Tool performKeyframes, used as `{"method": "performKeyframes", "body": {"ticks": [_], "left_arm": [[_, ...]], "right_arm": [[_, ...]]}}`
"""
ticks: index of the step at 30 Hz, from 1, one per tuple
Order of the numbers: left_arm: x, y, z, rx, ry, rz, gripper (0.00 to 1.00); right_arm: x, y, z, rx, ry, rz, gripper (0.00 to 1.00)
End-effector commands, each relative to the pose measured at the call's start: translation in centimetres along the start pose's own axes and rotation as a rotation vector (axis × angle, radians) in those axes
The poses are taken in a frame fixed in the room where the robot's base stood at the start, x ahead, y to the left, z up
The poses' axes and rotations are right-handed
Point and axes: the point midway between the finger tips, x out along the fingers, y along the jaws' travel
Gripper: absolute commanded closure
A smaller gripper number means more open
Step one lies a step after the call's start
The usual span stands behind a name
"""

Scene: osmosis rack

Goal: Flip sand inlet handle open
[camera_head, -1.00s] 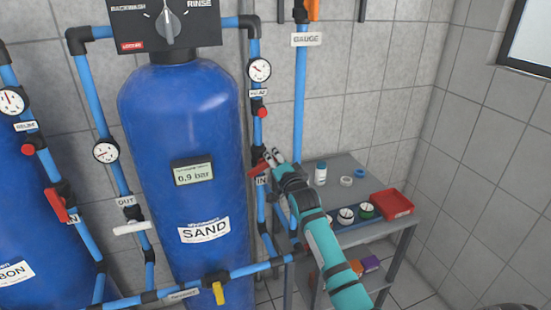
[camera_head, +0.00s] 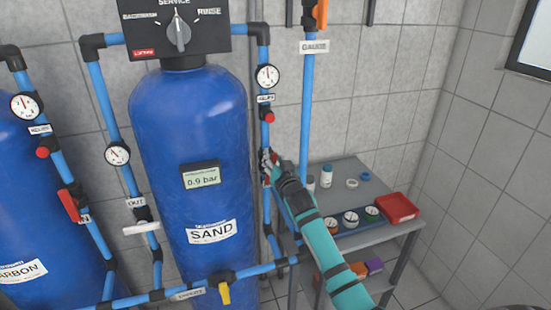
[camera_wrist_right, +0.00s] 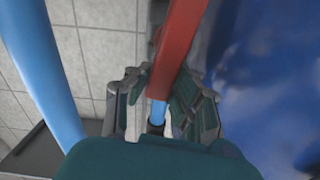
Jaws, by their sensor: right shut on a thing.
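The blue SAND tank (camera_head: 195,125) stands in the middle of the head view, with its inlet pipe (camera_head: 266,140) on the right side. My right gripper (camera_head: 268,160) is at the inlet valve on this pipe and covers most of the handle. In the right wrist view the red sand inlet handle (camera_wrist_right: 178,45) runs between the two fingers of my right gripper (camera_wrist_right: 157,98), which is shut on it. The handle's pivot is hard to make out. My left gripper is not in view.
A tall blue pipe (camera_head: 306,110) rises beside the gripper. A yellow valve handle (camera_head: 224,293) is low on the front pipe.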

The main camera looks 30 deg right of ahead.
Motion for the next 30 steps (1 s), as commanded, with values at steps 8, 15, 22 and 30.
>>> {"method": "performKeyframes", "body": {"ticks": [8,15,22,30], "left_arm": [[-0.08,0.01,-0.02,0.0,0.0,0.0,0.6],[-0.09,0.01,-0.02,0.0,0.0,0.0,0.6],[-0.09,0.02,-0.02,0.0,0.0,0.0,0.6],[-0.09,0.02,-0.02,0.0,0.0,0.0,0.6]], "right_arm": [[-0.02,-0.51,0.26,-0.139,-0.005,0.001,1.0],[-0.02,-0.68,0.32,-0.187,-0.005,0.001,1.0],[-0.02,-0.71,0.34,-0.196,-0.006,0.001,1.0],[-0.02,-0.71,0.35,-0.196,-0.006,0.001,0.72]]}}
